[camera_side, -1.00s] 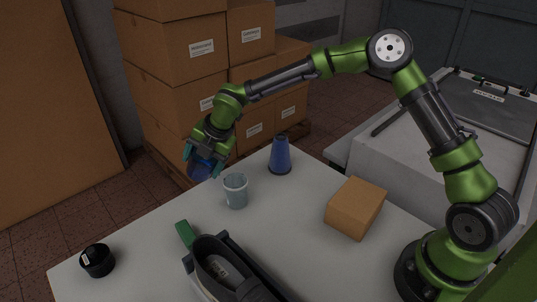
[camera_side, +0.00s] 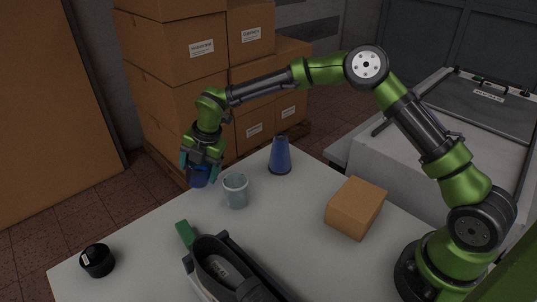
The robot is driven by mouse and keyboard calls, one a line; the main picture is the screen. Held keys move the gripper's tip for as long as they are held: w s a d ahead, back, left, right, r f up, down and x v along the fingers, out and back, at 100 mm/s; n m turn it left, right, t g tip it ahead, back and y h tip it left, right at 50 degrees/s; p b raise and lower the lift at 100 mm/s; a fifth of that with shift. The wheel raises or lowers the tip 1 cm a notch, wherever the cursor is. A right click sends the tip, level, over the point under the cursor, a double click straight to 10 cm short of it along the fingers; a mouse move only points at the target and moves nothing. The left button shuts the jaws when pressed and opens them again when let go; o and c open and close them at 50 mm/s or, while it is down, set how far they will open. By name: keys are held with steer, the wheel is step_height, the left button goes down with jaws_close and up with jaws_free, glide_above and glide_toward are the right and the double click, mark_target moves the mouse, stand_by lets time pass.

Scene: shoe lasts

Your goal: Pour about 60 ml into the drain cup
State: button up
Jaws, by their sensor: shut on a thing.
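My gripper (camera_side: 200,166) is shut on a dark blue vessel (camera_side: 198,179), held near the table's far left edge. Its fingers cover the upper part, so the rim and any contents are hidden. The vessel looks close to upright. A pale grey-blue cup (camera_side: 236,192), seemingly the drain cup, stands upright on the table just right of the held vessel. They look apart. The liquid level in the pale cup cannot be made out, and no stream shows.
A blue cone (camera_side: 281,157) stands behind the cup. A brown box (camera_side: 355,208) lies to the right. A grey shoe (camera_side: 230,270), a green item (camera_side: 185,234) and a black round object (camera_side: 97,260) lie at the front. The white table (camera_side: 285,213) is clear between cup and box.

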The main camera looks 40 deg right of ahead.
mark_target(191, 175)
steer(key=shift+w+a+f+g+h, duration=0.2)
steer(key=shift+a+f+g, duration=0.1)
steer(key=shift+f, duration=0.15)
steer(key=shift+w+a+f+g+h, duration=0.1)
steer(key=shift+a+f+g+h, duration=0.1)
steer(key=shift+f+g, duration=0.15)
steer(key=shift+w+a+f+g+h, duration=0.25)
steer(key=shift+w+f+g+h, duration=0.15)
steer(key=shift+g, duration=0.25)
steer(key=shift+a, duration=0.1)
steer(key=shift+a+g, duration=0.2)
steer(key=shift+g, duration=0.1)
